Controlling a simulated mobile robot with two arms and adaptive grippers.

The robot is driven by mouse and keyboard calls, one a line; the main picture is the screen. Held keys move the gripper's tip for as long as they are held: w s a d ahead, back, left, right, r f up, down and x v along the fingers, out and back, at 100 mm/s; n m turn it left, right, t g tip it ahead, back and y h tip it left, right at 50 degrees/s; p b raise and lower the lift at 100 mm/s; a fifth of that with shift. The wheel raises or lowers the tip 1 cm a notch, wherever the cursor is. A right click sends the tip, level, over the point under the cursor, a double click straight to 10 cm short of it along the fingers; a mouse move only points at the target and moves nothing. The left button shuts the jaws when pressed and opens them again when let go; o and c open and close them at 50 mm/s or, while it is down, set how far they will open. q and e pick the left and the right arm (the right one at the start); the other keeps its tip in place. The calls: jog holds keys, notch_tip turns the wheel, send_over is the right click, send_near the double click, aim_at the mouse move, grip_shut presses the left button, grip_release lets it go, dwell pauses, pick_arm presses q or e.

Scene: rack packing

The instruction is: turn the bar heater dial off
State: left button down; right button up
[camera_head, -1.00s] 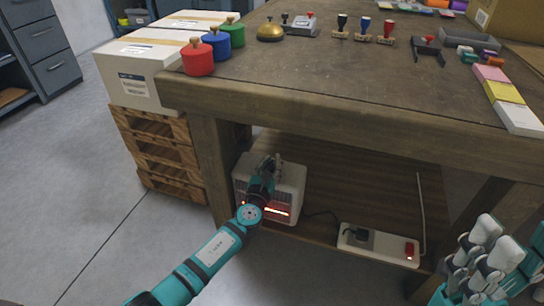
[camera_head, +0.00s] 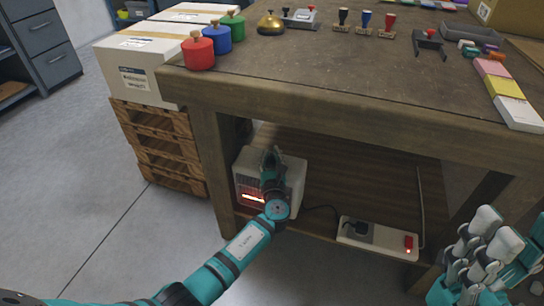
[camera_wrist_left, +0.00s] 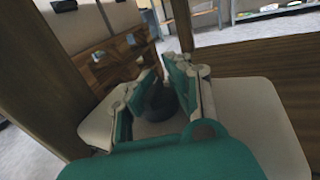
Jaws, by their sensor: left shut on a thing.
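The white bar heater (camera_head: 294,170) stands on the wooden shelf under the workbench, a bar on its front glowing orange-red. My left gripper (camera_head: 271,160) is over its top, and my arm covers part of its front. In the left wrist view the heater's pale top (camera_wrist_left: 262,120) lies below my left gripper (camera_wrist_left: 163,88). Its fingers are shut on a dark round dial (camera_wrist_left: 160,103), partly hidden by them. The dial's marking cannot be read. My right gripper (camera_head: 488,235) is at the lower right, away from the heater; its opening is unclear.
A white power strip (camera_head: 352,243) with a red switch lies right of the heater, a cable running between them. The bench leg (camera_head: 218,165) and wooden pallets (camera_head: 165,150) are to the left. The workbench top (camera_head: 330,75) overhangs the heater and carries stamps and pots.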

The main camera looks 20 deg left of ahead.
pick_arm(q)
jog(key=shift+s+a+f+y, duration=0.2)
jog(key=shift+a+f+y, duration=0.15)
jog(key=shift+a, duration=0.25)
jog(key=c, duration=0.9)
grip_release()
jog(key=shift+a, duration=0.1)
jog(key=shift+o, duration=0.4)
jog(key=shift+r, duration=0.15)
jog(key=shift+d, duration=0.25)
jog(key=shift+d, duration=0.1)
jog(key=v, duration=1.1)
jog(key=shift+s+r, duration=0.2)
jog(key=shift+s, duration=0.25)
